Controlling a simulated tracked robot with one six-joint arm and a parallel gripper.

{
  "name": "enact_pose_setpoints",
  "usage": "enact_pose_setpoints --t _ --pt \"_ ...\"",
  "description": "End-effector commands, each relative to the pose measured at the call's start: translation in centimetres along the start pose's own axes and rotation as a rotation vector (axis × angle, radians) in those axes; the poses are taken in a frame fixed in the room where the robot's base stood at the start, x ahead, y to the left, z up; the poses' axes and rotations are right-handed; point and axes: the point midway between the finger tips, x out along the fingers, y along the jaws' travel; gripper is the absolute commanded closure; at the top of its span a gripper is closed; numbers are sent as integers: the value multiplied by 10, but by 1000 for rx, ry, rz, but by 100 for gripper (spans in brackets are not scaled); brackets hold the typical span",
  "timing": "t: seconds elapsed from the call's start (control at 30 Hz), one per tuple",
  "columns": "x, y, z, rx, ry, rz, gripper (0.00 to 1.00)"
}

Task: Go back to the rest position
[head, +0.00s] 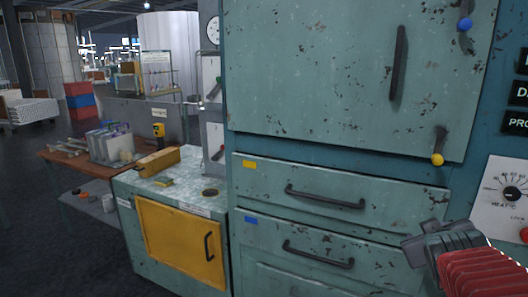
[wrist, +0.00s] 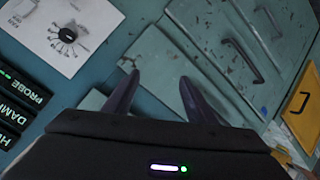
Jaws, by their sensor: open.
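My gripper (head: 412,245) shows at the lower right of the head view, in front of the teal cabinet's drawers, with a red ribbed part of my arm behind it. In the wrist view my gripper (wrist: 157,84) has its two dark fingers spread apart, with nothing between them. Behind the fingers is the worn teal cabinet front. I cannot tell the exact gap between the fingertips and the cabinet.
The teal cabinet has a large upper door (head: 340,65), an upper drawer (head: 260,185) and a lower drawer (head: 262,240), all closed. A dial panel (head: 500,200) is at right. A lower counter with a yellow door (head: 170,240) stands left, beside a wooden table (head: 65,165). Dark floor (head: 50,250) is open at far left.

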Motion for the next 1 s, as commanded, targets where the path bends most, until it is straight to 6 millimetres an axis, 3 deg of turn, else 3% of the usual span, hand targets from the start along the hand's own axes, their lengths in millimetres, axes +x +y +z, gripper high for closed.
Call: enact_pose_setpoints --t 0.03,0.27,0.6,0.8,1.0 --pt "-11 -18 -2 20 -14 -34 49" --pt "-62 -95 14 111 -129 -194 49" --pt "-158 -199 60 175 -332 -463 49" --pt "-197 -229 82 177 -418 -561 49" --pt "-201 -232 86 177 -433 -572 49"
